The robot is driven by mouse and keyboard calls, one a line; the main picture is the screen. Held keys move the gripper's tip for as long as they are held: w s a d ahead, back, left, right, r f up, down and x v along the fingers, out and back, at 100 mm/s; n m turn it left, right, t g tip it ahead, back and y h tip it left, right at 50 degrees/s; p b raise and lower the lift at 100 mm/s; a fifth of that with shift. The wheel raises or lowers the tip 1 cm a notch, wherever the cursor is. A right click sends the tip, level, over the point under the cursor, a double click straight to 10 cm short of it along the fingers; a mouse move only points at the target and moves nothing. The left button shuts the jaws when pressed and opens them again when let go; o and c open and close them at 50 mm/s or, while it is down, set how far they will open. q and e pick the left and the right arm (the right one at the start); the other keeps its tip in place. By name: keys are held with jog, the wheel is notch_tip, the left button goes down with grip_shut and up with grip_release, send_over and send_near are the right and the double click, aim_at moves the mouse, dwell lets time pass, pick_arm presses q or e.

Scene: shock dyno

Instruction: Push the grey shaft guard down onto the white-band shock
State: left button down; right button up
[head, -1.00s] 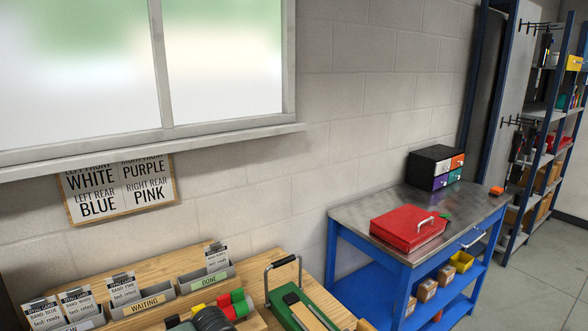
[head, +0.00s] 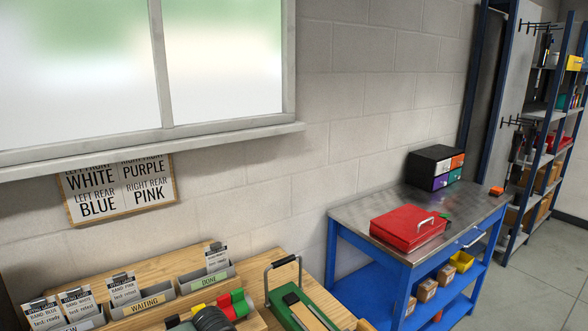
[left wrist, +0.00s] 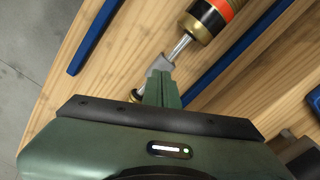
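In the left wrist view a shock (left wrist: 207,20) with a gold, black and orange body lies over the wooden bench top. Its bright shaft (left wrist: 180,46) runs down-left towards a brass-coloured end (left wrist: 135,96). No white band shows on the visible part. A grey piece, apparently the shaft guard (left wrist: 151,73), sits at the shaft's lower end. My left gripper (left wrist: 161,75) has its green fingers together, right against or over the grey piece. The fingers hide part of it, and I cannot tell whether they touch it. The head view shows neither gripper nor this shock. My right gripper is out of view.
Blue bars (left wrist: 95,38) lie on the bench near the shock. In the head view, card holders (head: 150,302) and a green device with a handle (head: 300,308) stand on the wooden bench. A blue steel table (head: 350,222) with a red case (head: 408,230) stands to the right.

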pick_arm(q)
jog(key=shift+f, duration=0.8)
dwell(0.8)
notch_tip(320, 180, up, 7)
jog(key=p, duration=0.7)
jog(key=shift+p, duration=0.4)
dwell(0.3)
